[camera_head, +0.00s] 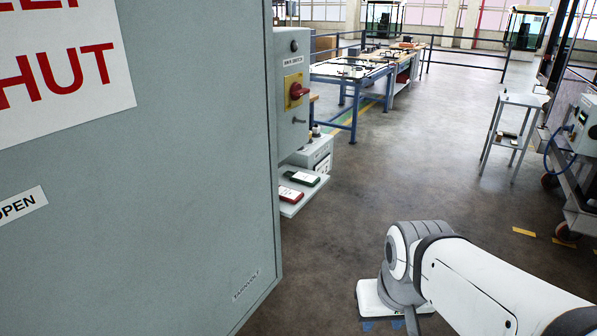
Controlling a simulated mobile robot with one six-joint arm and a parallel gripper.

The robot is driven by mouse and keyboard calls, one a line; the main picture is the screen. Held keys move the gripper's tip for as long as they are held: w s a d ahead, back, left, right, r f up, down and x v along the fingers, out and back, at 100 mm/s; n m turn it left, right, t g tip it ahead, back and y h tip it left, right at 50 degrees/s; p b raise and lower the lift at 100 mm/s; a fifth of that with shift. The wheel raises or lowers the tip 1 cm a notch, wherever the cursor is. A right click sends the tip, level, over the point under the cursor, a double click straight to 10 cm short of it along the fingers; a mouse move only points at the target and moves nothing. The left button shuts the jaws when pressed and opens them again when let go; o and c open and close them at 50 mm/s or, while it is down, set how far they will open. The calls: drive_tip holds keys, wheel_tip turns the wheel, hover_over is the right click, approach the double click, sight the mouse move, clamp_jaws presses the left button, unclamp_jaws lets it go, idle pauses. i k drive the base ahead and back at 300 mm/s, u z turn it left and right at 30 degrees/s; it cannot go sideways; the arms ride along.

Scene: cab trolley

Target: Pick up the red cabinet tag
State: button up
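The red cabinet tag (291,195) lies flat on a small pale shelf (289,210) beside the grey cabinet. It is red with a white label. A green tag (302,179) with a white label lies just behind it on the same shelf. My gripper (382,325) points down at the bottom of the view, right of the shelf and well apart from the tags. Its white body and small blue parts below it show, partly hidden by my arm. I cannot tell whether its fingers are apart, and I see nothing held.
A large grey cabinet door (150,190) fills the left side, close to the shelf. A switch box with a red knob (297,90) stands above the shelf. A blue-legged workbench (352,88) is behind. A small trolley table (520,99) stands right. The middle floor is clear.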

sight(290, 195)
drive_tip(key=z, duration=0.4)
drive_tip(key=i, duration=1)
drive_tip(key=u, duration=0.05)
